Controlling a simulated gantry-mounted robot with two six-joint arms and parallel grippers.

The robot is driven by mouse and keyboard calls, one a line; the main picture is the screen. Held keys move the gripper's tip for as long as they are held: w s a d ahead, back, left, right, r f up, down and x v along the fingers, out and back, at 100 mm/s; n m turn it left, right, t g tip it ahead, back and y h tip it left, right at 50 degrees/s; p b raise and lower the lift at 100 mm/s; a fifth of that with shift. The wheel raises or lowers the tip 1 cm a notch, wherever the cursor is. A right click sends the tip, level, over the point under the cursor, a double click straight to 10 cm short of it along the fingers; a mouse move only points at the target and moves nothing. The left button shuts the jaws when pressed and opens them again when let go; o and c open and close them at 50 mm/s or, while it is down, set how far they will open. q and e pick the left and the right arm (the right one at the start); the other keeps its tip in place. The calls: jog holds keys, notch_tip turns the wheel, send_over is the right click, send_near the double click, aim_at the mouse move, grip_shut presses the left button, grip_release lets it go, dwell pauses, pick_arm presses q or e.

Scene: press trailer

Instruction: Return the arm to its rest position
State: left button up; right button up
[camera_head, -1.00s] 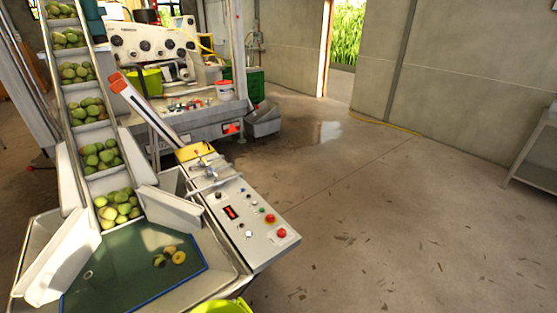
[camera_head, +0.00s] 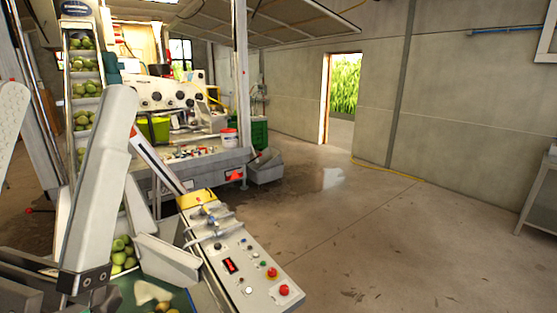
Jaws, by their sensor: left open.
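My left arm comes in from the left edge, with its pale grey link standing in front of the fruit conveyor. My left gripper (camera_head: 62,290) is dark, sits at the lower left over the wash basin area and is open. I see nothing between its fingers, though its lower part is cut off by the frame edge. My right gripper is not in view.
The conveyor (camera_head: 82,61) carries green fruit in stepped pockets. The control panel (camera_head: 240,262) with red buttons stands right of the basin (camera_head: 183,300). The press trailer (camera_head: 205,165) is behind. The concrete floor (camera_head: 400,240) at right is clear.

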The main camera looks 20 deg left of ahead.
pick_arm(q)
jog(key=w+d+f+g+h, duration=0.2)
jog(key=w+f+h, duration=0.1)
jog(key=w, duration=0.1)
notch_tip(320, 180, up, 25)
jog(key=p, duration=2.4)
jog(key=shift+s+a+p, duration=0.3)
jog(key=shift+a+p, duration=0.05)
jog(key=shift+p, duration=0.05)
